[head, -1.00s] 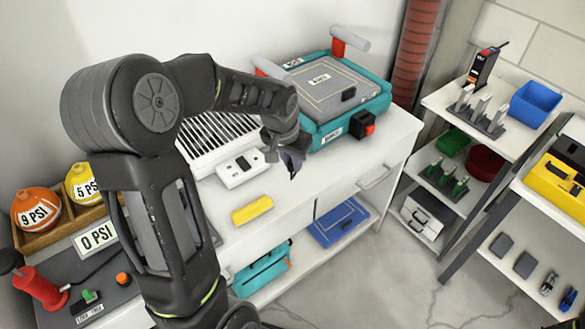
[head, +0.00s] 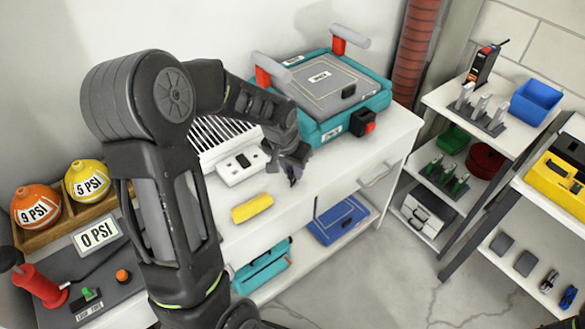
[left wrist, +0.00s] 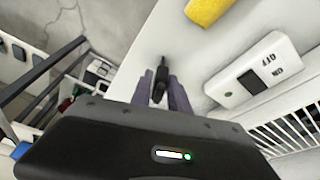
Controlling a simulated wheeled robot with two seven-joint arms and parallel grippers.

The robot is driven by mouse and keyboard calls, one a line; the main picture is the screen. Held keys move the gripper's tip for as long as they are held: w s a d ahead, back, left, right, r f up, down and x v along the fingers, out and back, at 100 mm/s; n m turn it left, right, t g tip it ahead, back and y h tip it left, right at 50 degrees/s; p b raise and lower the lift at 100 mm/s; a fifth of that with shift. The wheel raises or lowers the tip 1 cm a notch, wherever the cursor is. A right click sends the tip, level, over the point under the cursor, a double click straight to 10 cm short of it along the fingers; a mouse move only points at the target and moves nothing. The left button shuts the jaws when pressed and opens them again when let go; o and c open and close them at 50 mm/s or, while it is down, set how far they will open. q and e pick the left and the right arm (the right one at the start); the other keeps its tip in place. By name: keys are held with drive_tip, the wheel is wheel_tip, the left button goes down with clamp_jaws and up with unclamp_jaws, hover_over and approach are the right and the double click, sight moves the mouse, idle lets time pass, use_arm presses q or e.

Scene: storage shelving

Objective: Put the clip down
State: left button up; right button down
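The clip (left wrist: 161,80) is a small dark piece between the two grey-purple fingers of my left gripper (left wrist: 161,92) in the left wrist view. The fingers are closed on it and its tip sticks out past them. In the head view my left gripper (head: 292,168) hangs over the white bench top (head: 325,180), right of the white switch box and in front of the teal case. The clip is hard to make out there against the dark fingers. I cannot tell whether it touches the bench. My right gripper is out of view.
A yellow block (head: 252,208) lies left of the gripper. The white ON/OFF switch box (head: 242,167) with a slotted panel stands behind it. The teal case (head: 335,95) is at the back. The bench's front edge is close; shelves (head: 490,120) stand right across a gap.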

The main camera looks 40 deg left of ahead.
use_arm(q)
drive_tip(key=o, duration=0.3)
drive_tip(key=shift+r, duration=0.2)
drive_tip(key=v, duration=1.2)
drive_tip(key=shift+f, duration=0.15)
idle(0.3)
